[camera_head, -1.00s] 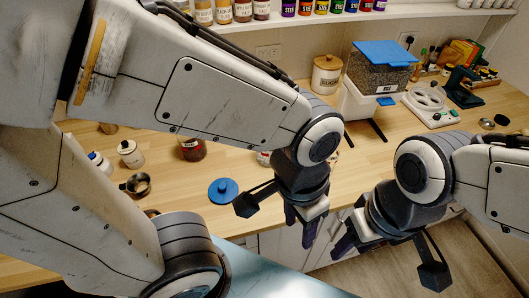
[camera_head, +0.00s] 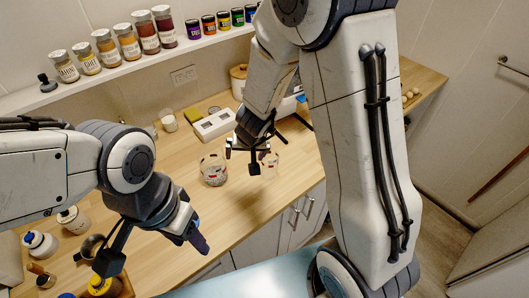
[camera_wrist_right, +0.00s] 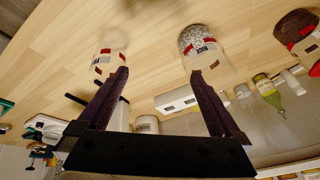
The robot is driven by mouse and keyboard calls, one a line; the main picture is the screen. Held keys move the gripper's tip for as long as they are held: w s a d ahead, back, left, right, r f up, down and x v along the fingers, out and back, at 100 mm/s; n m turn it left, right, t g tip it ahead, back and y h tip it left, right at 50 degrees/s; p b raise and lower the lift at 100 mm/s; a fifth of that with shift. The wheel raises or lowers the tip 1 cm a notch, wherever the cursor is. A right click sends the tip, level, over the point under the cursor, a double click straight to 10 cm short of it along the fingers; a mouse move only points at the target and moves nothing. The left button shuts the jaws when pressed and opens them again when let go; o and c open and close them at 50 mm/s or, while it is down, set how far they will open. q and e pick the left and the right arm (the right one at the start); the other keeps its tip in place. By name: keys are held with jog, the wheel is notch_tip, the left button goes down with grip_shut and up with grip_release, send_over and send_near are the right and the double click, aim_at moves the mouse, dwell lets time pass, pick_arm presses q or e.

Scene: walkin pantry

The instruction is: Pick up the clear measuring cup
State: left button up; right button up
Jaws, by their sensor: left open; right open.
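A clear container with red markings (camera_head: 270,161), which looks like the measuring cup, stands on the wooden counter. In the right wrist view the clear cup (camera_wrist_right: 108,60) is beyond the left-hand fingertip, which overlaps its near edge. A clear jar labelled RICE (camera_wrist_right: 203,48) stands beside it, beyond the other fingertip; in the head view the rice jar (camera_head: 213,170) is left of the cup. My right gripper (camera_head: 248,150) is open and empty above the counter near both; it also shows in the wrist view (camera_wrist_right: 160,75). My left gripper (camera_head: 194,222) is open and empty, over the counter's front.
A white scale-like device (camera_head: 214,124) and a lidded canister (camera_head: 238,80) stand behind. Small jars (camera_head: 72,218) and a dark metal cup (camera_head: 92,247) are at the left. A shelf of spice jars (camera_head: 128,45) runs along the wall.

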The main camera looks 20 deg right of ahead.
aim_at(270, 165)
jog(key=d+f+h+b, duration=0.1)
jog(key=d+f, duration=0.1)
jog(key=d, duration=0.1)
jog(key=w+d+f+m+h+b, duration=0.1)
jog(key=d+f, duration=0.1)
jog(key=f, duration=0.1)
jog(key=w+d+f+m+b, duration=0.1)
jog(key=d+f, duration=0.2)
jog(key=shift+w+d+g+h, duration=0.1)
jog(key=shift+d+g+h, duration=0.2)
jog(key=shift+g+h, duration=0.1)
jog(key=b+x, duration=0.2)
jog(key=x, duration=0.1)
jog(key=b+x, duration=0.1)
jog(key=x, duration=0.1)
jog(key=shift+a+f, duration=0.3)
jog(key=shift+f, duration=0.05)
pick_arm(q)
notch_tip(270, 165, down, 6)
jog(key=shift+r, duration=0.2)
pick_arm(e)
jog(key=shift+r, duration=0.1)
jog(key=c, duration=1.3)
jog(key=shift+r, duration=0.1)
